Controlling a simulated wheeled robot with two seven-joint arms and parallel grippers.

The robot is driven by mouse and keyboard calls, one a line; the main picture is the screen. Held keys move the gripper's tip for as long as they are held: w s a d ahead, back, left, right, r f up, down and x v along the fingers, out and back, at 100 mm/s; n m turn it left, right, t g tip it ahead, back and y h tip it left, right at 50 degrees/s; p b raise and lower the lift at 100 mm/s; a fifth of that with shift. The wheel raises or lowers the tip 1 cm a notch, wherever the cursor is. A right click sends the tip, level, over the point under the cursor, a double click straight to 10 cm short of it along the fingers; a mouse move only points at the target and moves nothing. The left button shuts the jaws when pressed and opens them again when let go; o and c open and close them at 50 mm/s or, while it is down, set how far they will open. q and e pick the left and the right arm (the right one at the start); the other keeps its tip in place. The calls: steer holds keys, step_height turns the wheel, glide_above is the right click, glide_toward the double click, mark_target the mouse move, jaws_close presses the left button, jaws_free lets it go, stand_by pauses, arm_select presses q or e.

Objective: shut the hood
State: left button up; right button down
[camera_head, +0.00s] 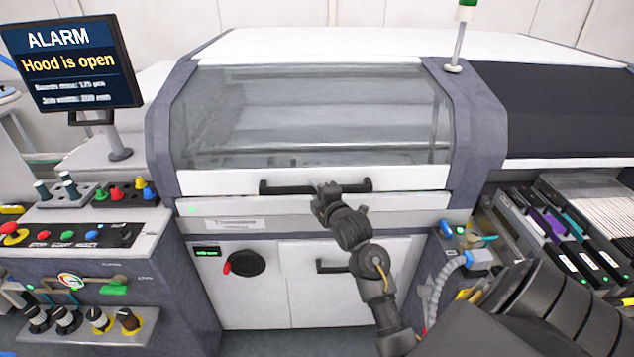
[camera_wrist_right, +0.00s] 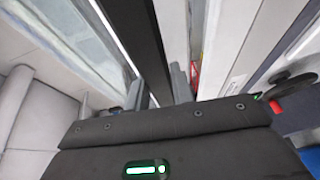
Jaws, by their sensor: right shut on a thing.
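The hood (camera_head: 310,115) is a clear window in a white frame on the grey machine, and it looks low over the opening. Its black bar handle (camera_head: 285,188) runs along the white lower edge. My right gripper (camera_head: 328,194) is shut on the handle near its middle. In the right wrist view the black handle bar (camera_wrist_right: 148,45) passes between the fingers of my right gripper (camera_wrist_right: 180,88). The monitor (camera_head: 72,65) reads "ALARM, Hood is open". Any gap under the hood's lower edge is hard to make out. My left gripper is not in view.
Below the hood are white cabinet doors with a black round knob (camera_head: 245,263) and a lower handle (camera_head: 332,266). A control panel (camera_head: 75,235) with coloured buttons stands at left. Feeders (camera_head: 560,235) fill the right side. A signal lamp (camera_head: 460,40) stands on top.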

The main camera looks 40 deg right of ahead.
arm_select(q)
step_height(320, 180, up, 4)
steer(key=p, duration=0.2)
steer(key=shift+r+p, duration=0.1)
steer(key=shift+p, duration=0.2)
arm_select(e)
steer(key=r, duration=0.2)
steer(key=s+r, duration=0.1)
steer(key=shift+a+r+g, duration=0.1)
steer(key=shift+a+g, duration=0.2)
steer(key=shift+a, duration=0.05)
steer(key=c, duration=1.2)
jaws_free()
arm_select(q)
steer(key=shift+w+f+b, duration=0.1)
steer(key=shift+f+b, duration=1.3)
arm_select(e)
steer(key=v, duration=1)
steer(key=shift+s, duration=0.45)
